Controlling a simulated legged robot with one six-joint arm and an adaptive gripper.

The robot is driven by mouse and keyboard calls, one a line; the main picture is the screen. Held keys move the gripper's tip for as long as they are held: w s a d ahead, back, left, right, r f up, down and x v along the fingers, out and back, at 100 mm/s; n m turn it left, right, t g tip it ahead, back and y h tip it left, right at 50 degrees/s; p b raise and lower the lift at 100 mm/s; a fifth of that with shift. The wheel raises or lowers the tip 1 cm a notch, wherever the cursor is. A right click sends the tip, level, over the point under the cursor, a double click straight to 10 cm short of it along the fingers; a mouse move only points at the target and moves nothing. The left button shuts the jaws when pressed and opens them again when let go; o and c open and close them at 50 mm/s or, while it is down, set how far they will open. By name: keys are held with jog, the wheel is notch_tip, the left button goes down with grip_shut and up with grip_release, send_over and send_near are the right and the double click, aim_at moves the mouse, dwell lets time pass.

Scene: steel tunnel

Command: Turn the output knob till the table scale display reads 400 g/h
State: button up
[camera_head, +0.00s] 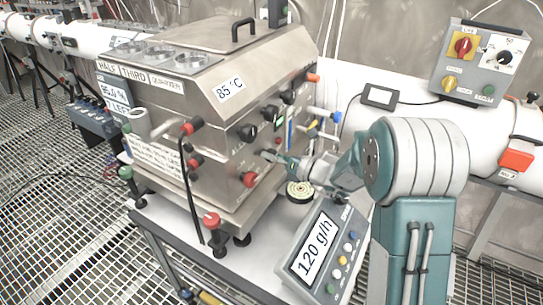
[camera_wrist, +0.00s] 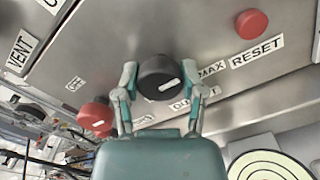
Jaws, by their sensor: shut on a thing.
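A black round knob with a white mark (camera_wrist: 160,78) is on the steel front panel in the wrist view. A MAX label stands to its right, and a label below it is partly hidden by my finger. My gripper (camera_wrist: 160,88) has one finger on each side of the knob and is shut on it. In the head view my gripper (camera_head: 272,157) reaches the lower front of the steel machine (camera_head: 222,150) and hides the knob. The grey table scale (camera_head: 343,268) has a white display (camera_head: 315,246) reading 120 g/h.
A red button (camera_wrist: 251,24) beside the RESET label and a red knob (camera_wrist: 95,116) flank the held knob. A ringed round disc (camera_head: 300,190) is below my wrist. A control box (camera_head: 482,62) with coloured switches is at the right back.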

jog(key=shift+w+r, duration=0.1)
jog(key=shift+w, duration=0.05)
jog(key=o, duration=1.1)
jog(key=shift+o, duration=0.2)
jog(key=v, duration=1.2)
